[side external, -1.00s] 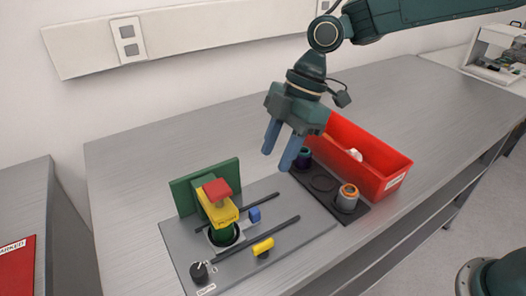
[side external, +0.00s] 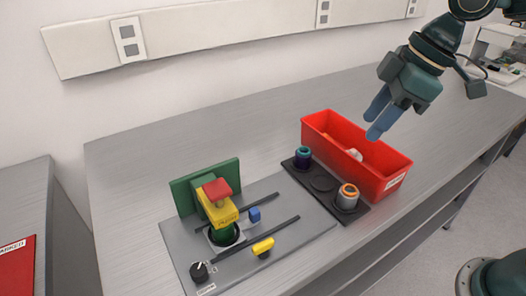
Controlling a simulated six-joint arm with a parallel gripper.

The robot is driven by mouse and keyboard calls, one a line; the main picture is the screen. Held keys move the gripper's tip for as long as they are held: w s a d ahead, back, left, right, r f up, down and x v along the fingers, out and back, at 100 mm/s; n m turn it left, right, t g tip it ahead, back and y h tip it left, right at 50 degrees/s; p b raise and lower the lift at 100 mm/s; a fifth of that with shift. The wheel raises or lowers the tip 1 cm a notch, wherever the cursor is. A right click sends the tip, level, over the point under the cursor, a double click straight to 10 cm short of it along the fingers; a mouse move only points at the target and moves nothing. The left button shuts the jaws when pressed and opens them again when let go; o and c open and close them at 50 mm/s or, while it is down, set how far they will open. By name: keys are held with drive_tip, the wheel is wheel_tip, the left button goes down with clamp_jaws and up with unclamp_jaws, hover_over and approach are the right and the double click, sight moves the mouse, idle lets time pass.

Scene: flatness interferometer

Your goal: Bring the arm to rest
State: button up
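My gripper (side external: 371,126) is in the air above the red bin (side external: 392,184), toward the upper right of the side view. Its two blue fingers point down and to the left, with a gap between them and nothing held. The interferometer fixture (side external: 301,240) lies on the bench, well left of the gripper.
A dark tray (side external: 322,180) beside the bin holds a dark cylinder with a teal top (side external: 303,157) and a grey cylinder with an orange ring (side external: 347,197). Small blue (side external: 254,214) and yellow (side external: 263,246) pieces sit by the rails. The back of the bench (side external: 230,130) is clear.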

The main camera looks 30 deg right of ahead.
drive_tip(key=s+d+f+m+t+h, duration=0.1)
drive_tip(key=s+d+m+t+h, duration=0.1)
drive_tip(key=s+d+m, duration=0.7)
drive_tip(key=s+d, duration=0.1)
drive_tip(key=s, duration=0.3)
drive_tip(key=shift+f+h, duration=0.3)
drive_tip(key=shift+h, duration=0.1)
